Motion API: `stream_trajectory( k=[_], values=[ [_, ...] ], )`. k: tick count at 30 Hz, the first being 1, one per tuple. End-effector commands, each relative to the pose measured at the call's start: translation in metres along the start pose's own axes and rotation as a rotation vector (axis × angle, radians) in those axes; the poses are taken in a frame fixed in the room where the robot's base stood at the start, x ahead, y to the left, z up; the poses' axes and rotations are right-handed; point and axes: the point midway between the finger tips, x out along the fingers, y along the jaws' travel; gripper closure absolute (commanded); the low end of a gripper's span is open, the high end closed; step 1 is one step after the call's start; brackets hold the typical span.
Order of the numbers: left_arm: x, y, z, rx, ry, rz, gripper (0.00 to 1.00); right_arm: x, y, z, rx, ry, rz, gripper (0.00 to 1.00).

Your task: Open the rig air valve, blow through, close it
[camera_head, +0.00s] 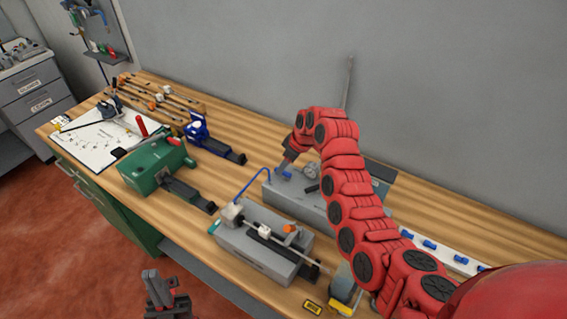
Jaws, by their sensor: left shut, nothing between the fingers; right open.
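The rig is a long grey box (295,203) on the bench, with a round gauge (311,170) on top. A blue hose (251,181) runs from it to a grey fixture (262,254) in front, which carries a rod and an orange knob (289,229). A small blue part (283,173) sits at the rig's left end; I cannot tell whether it is the valve. My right gripper (284,167) is open and points down at this blue part; contact is unclear. My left gripper (151,274) is shut and empty, in front of the bench, away from the rig.
A green machine (150,170) and a blue vise-like tool (197,128) stand to the left on the bench. A white board (98,138) lies at the far left. My red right arm hides the rig's right part. A white strip with blue parts (429,244) lies at right.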

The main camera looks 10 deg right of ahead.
Motion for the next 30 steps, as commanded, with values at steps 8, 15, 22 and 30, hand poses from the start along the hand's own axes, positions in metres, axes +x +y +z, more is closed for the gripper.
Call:
stream_trajectory(
  k=[8,15,22,30],
  values=[
    [0.008,0.000,-0.001,0.000,0.000,0.000,1.00,0.017,0.000,0.001,0.002,-0.001,0.000,0.50],
    [0.008,0.000,-0.001,0.000,0.000,0.000,1.00,0.019,0.000,0.001,0.002,0.000,0.001,0.50],
    [0.008,0.000,-0.001,0.000,0.000,0.000,1.00,0.019,0.000,0.001,0.002,0.001,0.001,0.81],
    [0.008,0.000,-0.001,0.000,0.000,0.000,1.00,0.018,0.000,0.001,0.002,0.000,0.001,1.00]
  ],
)
